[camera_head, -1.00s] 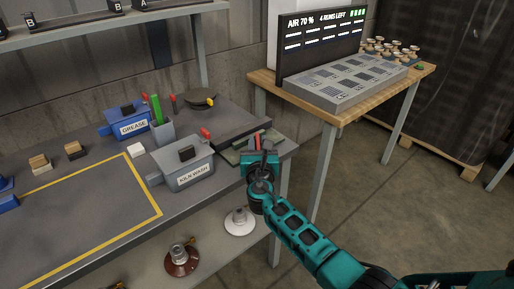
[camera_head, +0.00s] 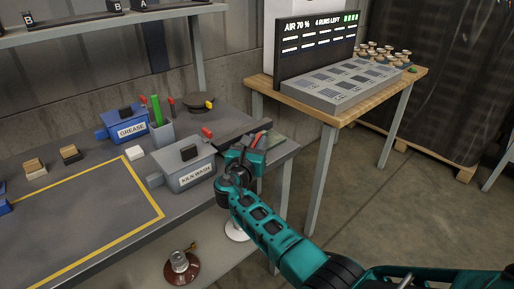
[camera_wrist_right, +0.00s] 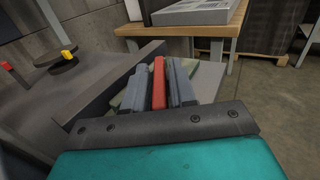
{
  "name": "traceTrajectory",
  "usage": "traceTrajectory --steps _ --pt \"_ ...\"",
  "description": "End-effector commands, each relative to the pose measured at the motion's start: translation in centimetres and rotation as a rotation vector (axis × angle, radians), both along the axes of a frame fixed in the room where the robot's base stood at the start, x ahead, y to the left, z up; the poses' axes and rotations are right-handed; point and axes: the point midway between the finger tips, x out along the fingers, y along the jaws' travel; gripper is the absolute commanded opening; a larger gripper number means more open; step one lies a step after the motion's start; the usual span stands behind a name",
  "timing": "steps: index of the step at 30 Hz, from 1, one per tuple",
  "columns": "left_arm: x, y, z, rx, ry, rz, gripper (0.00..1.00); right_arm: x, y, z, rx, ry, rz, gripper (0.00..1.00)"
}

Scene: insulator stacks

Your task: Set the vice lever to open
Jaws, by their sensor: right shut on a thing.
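My right gripper (camera_head: 256,140) is over the right end of the workbench, beside the kiln wash bin. In the wrist view its two grey-blue fingers (camera_wrist_right: 168,85) are shut on a slim red bar (camera_wrist_right: 158,84), which stands between them. In the head view a bit of the red bar (camera_head: 257,138) shows at the fingertips. It looks like a lever handle, but I cannot tell whether it is the vice lever, as the gripper hides what lies around it. My left gripper is not in view.
The grey kiln wash bin (camera_head: 180,165) stands close left of my gripper, with the blue grease bin (camera_head: 125,128) farther back. A dark disc with a yellow knob (camera_head: 199,102) sits behind. A wooden table (camera_head: 330,108) with a display (camera_head: 318,45) stands to the right.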

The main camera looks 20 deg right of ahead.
Motion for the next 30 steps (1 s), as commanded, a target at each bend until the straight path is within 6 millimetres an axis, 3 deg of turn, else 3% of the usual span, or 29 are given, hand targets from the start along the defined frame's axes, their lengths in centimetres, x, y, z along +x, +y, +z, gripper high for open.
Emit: traceTrajectory --steps 18,19,21,30 --pt "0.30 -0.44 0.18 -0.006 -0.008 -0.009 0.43 0.00 0.09 -0.21 0.002 0.004 -0.042 0.00" --pt "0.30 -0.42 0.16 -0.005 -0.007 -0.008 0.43 0.00 0.09 -0.20 0.002 0.004 -0.042 0.28" --pt "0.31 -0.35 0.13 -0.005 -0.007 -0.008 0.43 0.02 0.09 -0.17 0.001 0.003 -0.042 0.35" --pt "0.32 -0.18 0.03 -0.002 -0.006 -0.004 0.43 0.07 0.07 -0.04 0.001 0.001 -0.041 0.38"
